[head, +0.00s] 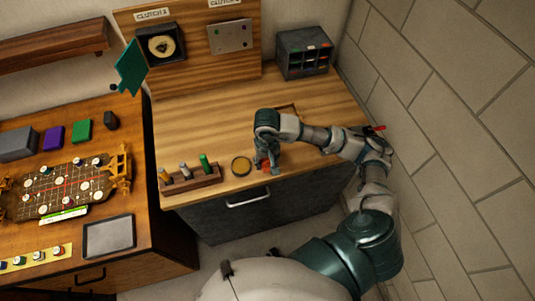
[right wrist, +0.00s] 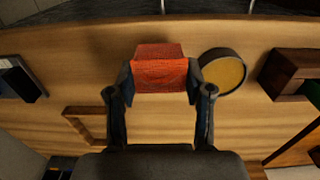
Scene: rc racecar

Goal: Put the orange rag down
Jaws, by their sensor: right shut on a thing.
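The orange rag (right wrist: 160,68) is a folded, red-orange textured block in the right wrist view. My right gripper (right wrist: 160,82) is shut on it, with one finger on each side. In the head view, my right gripper (head: 268,165) points down at the wooden counter near its front edge. Only a small part of the rag (head: 266,168) shows there, the rest hidden by the fingers. I cannot tell whether the rag touches the counter. My left gripper is in neither view.
A round tin with yellow content (head: 241,166) stands just left of the right gripper. A wooden rack (head: 192,181) with several bottles is further left. A small wooden frame (right wrist: 85,123) lies on the counter (head: 215,110). A grey drawer cabinet (head: 304,55) stands at the back right.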

